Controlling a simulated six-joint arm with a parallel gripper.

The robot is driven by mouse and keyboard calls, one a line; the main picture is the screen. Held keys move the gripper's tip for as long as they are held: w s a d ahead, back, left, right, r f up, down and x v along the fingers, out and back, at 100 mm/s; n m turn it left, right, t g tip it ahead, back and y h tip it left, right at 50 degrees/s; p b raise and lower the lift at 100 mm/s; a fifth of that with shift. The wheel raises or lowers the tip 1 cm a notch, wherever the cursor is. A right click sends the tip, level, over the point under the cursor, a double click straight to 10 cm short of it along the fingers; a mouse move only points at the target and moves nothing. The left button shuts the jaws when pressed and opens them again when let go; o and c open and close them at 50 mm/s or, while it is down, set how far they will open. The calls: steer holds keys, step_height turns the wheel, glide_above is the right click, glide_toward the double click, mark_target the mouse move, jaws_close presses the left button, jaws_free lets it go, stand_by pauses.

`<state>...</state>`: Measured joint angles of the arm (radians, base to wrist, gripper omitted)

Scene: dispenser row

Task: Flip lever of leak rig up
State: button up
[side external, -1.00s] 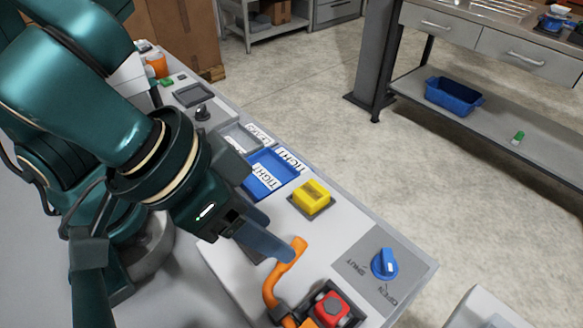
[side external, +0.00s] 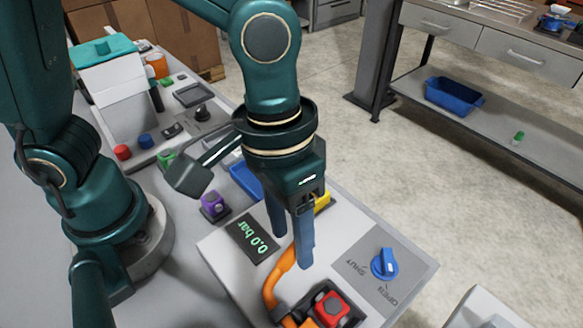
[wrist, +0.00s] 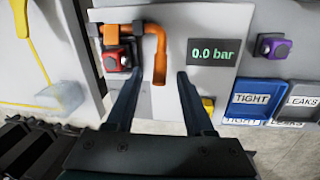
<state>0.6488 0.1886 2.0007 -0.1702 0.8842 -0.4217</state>
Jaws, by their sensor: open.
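The leak rig is a light panel (side external: 225,275) with a dark display (side external: 251,240) reading 0.0 bar. Its bent orange lever (side external: 271,289) sits beside a red block (side external: 332,308) in a dark holder. In the wrist view the lever (wrist: 160,62) hangs from a crossbar, its free end lying between the fingertips in the picture. My gripper (side external: 293,250) is open and points down at the lever's free end, which the fingers partly hide. I cannot tell whether they touch it. The gripper also shows in the wrist view (wrist: 156,75).
A blue knob (side external: 384,263) marked SHUT and OPEN is on the panel. A purple block (side external: 213,205), a yellow block (side external: 322,201) and a blue TIGHT tray (wrist: 252,99) are close by. A LEAKS tray (wrist: 302,98) stands next to it.

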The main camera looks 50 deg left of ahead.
steer(key=shift+d+f, duration=0.15)
steer(key=shift+f, duration=0.8)
jaws_close()
stand_by(0.7)
